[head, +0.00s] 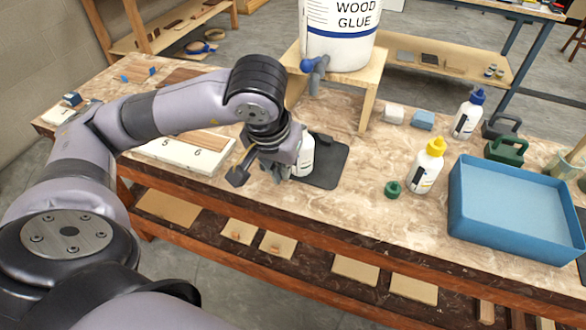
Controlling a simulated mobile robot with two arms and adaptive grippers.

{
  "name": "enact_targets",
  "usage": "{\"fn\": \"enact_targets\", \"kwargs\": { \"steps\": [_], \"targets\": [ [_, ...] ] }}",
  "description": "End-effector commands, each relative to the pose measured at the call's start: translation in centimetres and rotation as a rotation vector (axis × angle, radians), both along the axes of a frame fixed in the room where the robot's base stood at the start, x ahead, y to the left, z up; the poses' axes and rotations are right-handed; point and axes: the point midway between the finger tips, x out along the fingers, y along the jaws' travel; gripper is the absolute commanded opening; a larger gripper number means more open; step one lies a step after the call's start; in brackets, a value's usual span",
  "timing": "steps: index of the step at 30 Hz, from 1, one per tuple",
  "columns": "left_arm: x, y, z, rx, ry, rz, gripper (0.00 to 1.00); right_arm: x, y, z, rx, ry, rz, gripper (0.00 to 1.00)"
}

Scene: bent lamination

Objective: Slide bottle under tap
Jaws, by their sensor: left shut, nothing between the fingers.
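A white bottle (305,156) stands on a dark mat (325,176), partly hidden behind my left gripper (262,178). The left gripper points down at the bottle's left side, shut and empty; whether it touches the bottle I cannot tell. A grey tap (316,80) with a blue handle (307,65) sticks out from the base of the white wood glue tank (340,30). The tank stands on a wooden stand (368,90). The tap is above and behind the bottle in the picture. My right gripper is not in view.
A yellow-capped bottle (426,168), a green cap (393,189) and a blue tray (510,205) are on the right. A blue-capped bottle (467,115) stands farther back, near clamps. A white numbered block (185,155) lies left of the gripper.

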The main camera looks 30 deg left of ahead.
Motion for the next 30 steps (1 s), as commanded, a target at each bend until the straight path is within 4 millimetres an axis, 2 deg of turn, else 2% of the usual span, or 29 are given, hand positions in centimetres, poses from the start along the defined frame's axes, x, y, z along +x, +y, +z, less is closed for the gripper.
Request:
{"fn": "enact_targets", "kwargs": {
  "steps": [14,16,21,30],
  "targets": [
    [2.4,0.6,-9.2,-0.004,0.008,0.002,0.00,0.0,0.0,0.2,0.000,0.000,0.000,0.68],
    [3.8,0.8,-8.7,-0.006,0.003,0.004,0.00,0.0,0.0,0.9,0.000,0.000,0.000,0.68],
    [5.7,1.2,-8.8,-0.006,0.004,0.000,0.00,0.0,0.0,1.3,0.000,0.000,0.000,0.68],
    [6.4,1.4,-8.9,-0.006,0.003,0.000,0.00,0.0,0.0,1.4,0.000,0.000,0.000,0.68]
  ]
}}
